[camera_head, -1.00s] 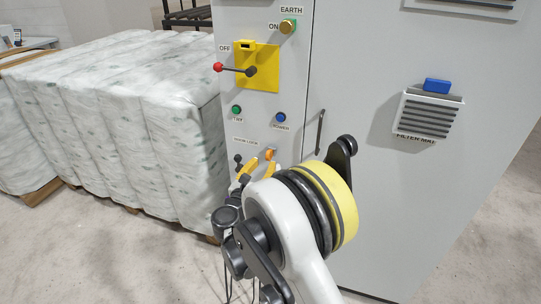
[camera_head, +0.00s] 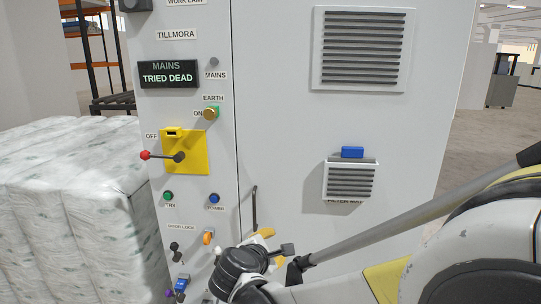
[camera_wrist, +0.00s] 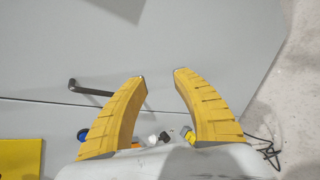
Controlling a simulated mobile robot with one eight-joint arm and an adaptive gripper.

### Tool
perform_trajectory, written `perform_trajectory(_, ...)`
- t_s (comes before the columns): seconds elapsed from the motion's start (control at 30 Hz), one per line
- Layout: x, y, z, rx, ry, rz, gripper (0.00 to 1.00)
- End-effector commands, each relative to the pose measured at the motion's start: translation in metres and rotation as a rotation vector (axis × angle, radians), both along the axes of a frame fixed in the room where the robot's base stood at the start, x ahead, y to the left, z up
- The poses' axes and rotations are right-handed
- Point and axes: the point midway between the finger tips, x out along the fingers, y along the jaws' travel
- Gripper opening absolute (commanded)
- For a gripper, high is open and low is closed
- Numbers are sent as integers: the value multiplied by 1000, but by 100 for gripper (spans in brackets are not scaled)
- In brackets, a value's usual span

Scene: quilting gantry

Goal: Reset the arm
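My gripper (camera_wrist: 160,76) is open in the wrist view, with its two curved yellow fingers apart and nothing between them. It faces the grey cabinet door (camera_wrist: 200,40), and the black door handle (camera_wrist: 92,90) shows just left of the left finger. In the head view my arm reaches in from the right, low across the cabinet front (camera_head: 285,130). Only a bit of the yellow fingers shows there, below the door handle (camera_head: 254,205) and right of the orange door lock key (camera_head: 208,238). My wrist hides the rest of the gripper.
A display (camera_head: 168,74) reads "MAINS TRIED DEAD". The red-knobbed lever (camera_head: 160,156) points left, at OFF, on its yellow plate (camera_head: 196,165). A blue block (camera_head: 352,152) sits atop the filter vent (camera_head: 350,180). White wrapped bales (camera_head: 70,200) stand left; floor is open at right.

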Motion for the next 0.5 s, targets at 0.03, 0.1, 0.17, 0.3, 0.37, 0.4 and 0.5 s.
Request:
perform_trajectory(0.03,-11,-31,8,110,16,-75,34)
perform_trajectory(0.1,-29,-65,15,276,35,-184,34)
perform_trajectory(0.17,-48,-91,20,416,45,-282,34)
perform_trajectory(0.3,-99,-140,25,746,54,-521,34)
perform_trajectory(0.37,-123,-156,25,884,51,-628,34)
perform_trajectory(0.4,-140,-165,25,978,46,-700,34)
perform_trajectory(0.5,-180,-182,21,1204,30,-878,34)
